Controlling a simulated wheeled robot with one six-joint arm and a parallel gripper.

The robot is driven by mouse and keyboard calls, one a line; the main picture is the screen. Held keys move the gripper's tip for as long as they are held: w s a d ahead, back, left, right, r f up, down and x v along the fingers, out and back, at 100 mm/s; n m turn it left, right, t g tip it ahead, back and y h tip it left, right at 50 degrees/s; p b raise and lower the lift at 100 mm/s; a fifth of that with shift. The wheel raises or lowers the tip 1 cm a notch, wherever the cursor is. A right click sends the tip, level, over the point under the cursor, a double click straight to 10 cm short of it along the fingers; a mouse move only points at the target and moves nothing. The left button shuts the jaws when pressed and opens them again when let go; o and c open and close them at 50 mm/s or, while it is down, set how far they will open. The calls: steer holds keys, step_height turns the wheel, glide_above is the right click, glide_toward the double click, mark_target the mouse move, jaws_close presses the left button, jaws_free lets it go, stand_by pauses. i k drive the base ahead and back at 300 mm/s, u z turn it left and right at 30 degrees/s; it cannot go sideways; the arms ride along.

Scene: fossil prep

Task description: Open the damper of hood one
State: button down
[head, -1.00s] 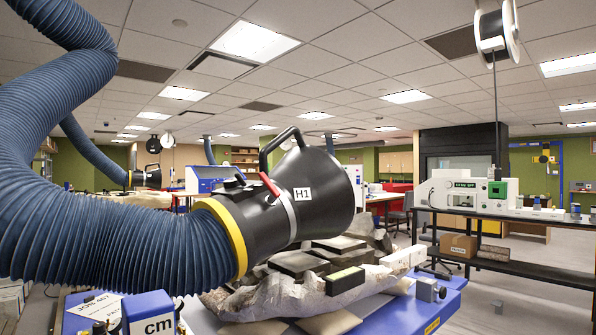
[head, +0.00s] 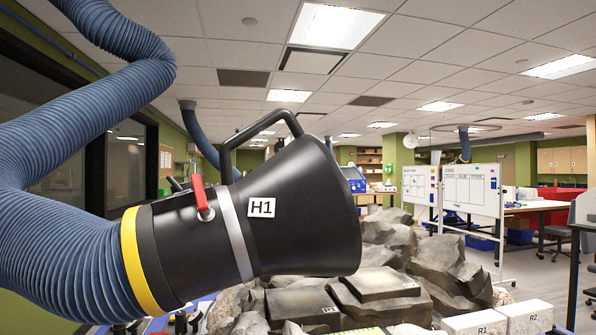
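Hood one (head: 300,215) is a black cone marked H1, large in the left and middle of the head view. Its wide mouth faces right, above the rocks. A red damper lever (head: 198,192) sits on a round pivot on its narrow neck. The lever stands nearly upright, across the neck and roughly parallel to the silver band (head: 235,232). A black loop handle (head: 256,130) arches over the hood. A yellow ring (head: 137,262) joins the neck to a ribbed blue hose (head: 65,235). My gripper is not in view.
Large grey rocks (head: 392,243) lie below and right of the hood. White blocks marked R1 (head: 474,322) and R2 (head: 528,315) sit at the lower right. Whiteboards (head: 470,188) stand behind. Open floor (head: 535,268) shows at the right.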

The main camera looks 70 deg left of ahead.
mark_target(203, 207)
steer(key=i, duration=0.9)
steer(key=u, duration=2.35)
